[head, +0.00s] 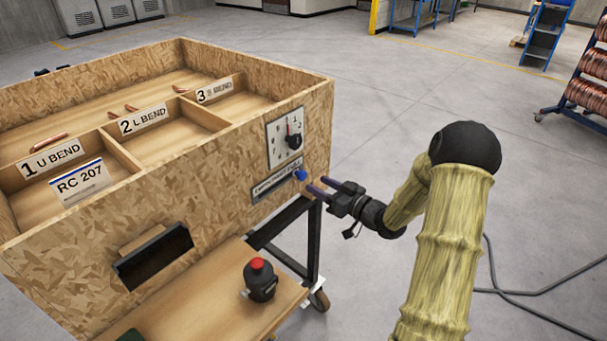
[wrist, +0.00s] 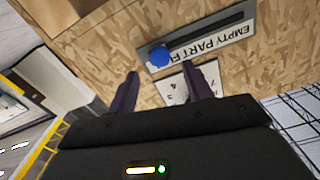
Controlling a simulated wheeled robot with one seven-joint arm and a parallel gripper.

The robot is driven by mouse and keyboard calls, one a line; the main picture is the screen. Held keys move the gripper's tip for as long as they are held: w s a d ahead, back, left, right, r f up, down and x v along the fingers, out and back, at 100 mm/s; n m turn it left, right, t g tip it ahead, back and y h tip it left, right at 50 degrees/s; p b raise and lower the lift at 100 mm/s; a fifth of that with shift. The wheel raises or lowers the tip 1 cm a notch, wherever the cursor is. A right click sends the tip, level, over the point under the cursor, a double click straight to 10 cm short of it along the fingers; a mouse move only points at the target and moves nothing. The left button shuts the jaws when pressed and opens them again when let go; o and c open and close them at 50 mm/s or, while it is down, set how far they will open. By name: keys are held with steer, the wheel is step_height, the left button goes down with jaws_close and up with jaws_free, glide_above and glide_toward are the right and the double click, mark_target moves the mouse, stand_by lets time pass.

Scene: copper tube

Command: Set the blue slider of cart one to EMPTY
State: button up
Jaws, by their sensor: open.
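The blue slider knob (head: 300,174) is on the front panel of the wooden cart (head: 215,190), at the right end of its label plate (head: 270,186). In the wrist view the blue knob (wrist: 159,56) sits at the FULL end of the slot, and the upside-down plate (wrist: 222,38) reads EMPTY at the other end. My gripper (head: 319,185) is open and empty, just right of the knob and apart from it. In the wrist view its two dark fingers (wrist: 167,72) point at the panel, with the knob just beyond and between their tips.
A numbered dial (head: 291,141) is on the panel above the slider. A black bottle with a red cap (head: 260,280) stands on the lower shelf (head: 205,312). Compartments hold copper pieces. A copper coil rack (head: 585,95) stands far right; the floor between is clear apart from a cable (head: 540,292).

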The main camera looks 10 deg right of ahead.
mark_target(304, 177)
steer(key=p+x, duration=0.1)
steer(key=x, duration=0.6)
jaws_close()
